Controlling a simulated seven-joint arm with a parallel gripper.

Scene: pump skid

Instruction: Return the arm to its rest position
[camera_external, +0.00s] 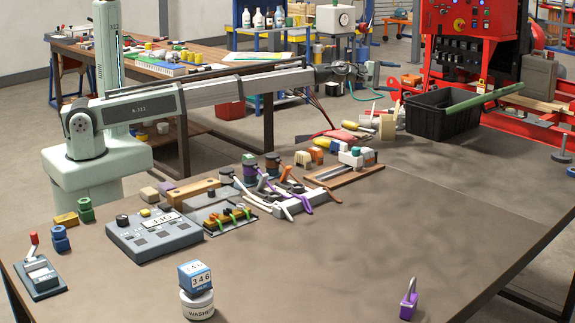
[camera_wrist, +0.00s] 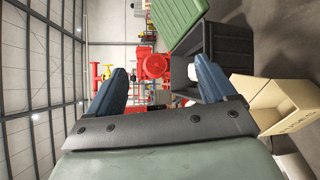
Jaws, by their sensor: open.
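My arm stretches nearly level to the right above the back of the brown table (camera_external: 330,235) in the external view. My gripper (camera_external: 376,72) is at its far end, in the air to the left of the red machine. In the wrist view my gripper (camera_wrist: 162,76) shows two blue fingers spread wide apart, with nothing held between them. The wrist view is turned on its side and looks out level across the hall. The fingertips are small in the external view.
A black crate (camera_external: 425,122) with a green bar (camera_external: 484,97) across it stands right of my gripper. The red machine (camera_external: 470,25) rises behind. Tools and small parts crowd the table's middle left; its front right is mostly clear. The wrist view shows a cardboard box (camera_wrist: 284,105).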

